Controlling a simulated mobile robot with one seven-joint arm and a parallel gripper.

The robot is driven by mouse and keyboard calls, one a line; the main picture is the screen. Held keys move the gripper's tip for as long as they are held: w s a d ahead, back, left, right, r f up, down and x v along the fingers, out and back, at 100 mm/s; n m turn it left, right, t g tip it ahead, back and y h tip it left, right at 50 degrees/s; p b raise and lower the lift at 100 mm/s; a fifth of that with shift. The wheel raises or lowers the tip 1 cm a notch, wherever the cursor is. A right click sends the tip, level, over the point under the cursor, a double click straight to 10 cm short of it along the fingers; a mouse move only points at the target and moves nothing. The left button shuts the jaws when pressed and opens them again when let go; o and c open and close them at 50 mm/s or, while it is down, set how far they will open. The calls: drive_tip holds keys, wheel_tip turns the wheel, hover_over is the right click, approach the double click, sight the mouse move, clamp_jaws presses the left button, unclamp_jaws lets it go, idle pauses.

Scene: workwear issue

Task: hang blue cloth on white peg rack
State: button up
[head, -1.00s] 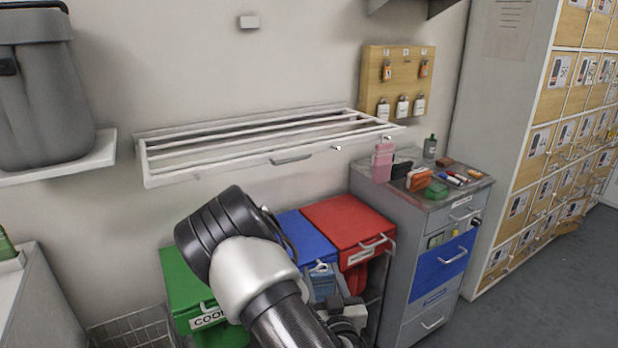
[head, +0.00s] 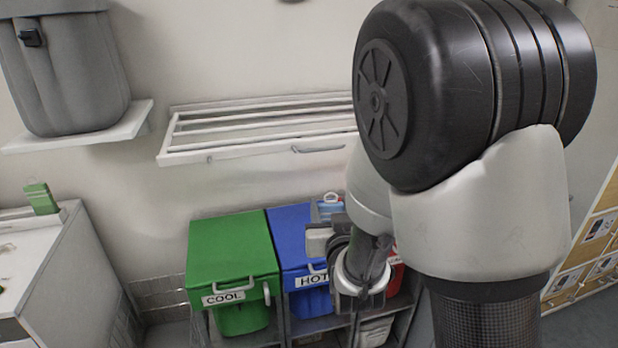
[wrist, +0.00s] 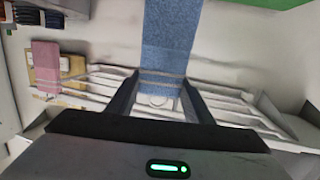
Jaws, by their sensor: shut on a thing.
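My gripper (wrist: 158,82) is shut on the blue cloth (wrist: 170,40), which shows between the two fingers in the wrist view. A pale ring (wrist: 160,101) shows at the cloth's end between the fingers. In the head view a small part of the blue cloth (head: 328,209) and its white ring show above my gripper (head: 333,236), in front of the bins. The white peg rack (head: 215,155) is on the wall above and behind; my arm hides its right part. The rack's bars (wrist: 105,84) also show behind the fingers in the wrist view. The cloth is apart from the rack.
Green COOL bin (head: 230,248) and blue HOT bin (head: 290,240) stand below the rack; a red bin is mostly hidden. A grey bin (head: 70,75) sits on a shelf at left. A wooden board (wrist: 46,58) and pink item (wrist: 45,75) show in the wrist view.

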drive_tip(key=s+a+r+n+g+y, duration=0.1)
drive_tip(key=s+a+r+n+y, duration=0.3)
drive_tip(key=r, duration=0.6)
drive_tip(key=w+a+f+m+h, duration=0.1)
drive_tip(key=w+a, duration=0.2)
drive_tip(key=w, duration=0.6)
drive_tip(key=shift+a+f+m, duration=0.15)
drive_tip(key=shift+a+m, duration=0.2)
drive_tip(key=shift+m, duration=0.05)
idle(0.8)
drive_tip(key=o, duration=1)
drive_tip(key=shift+s, duration=0.15)
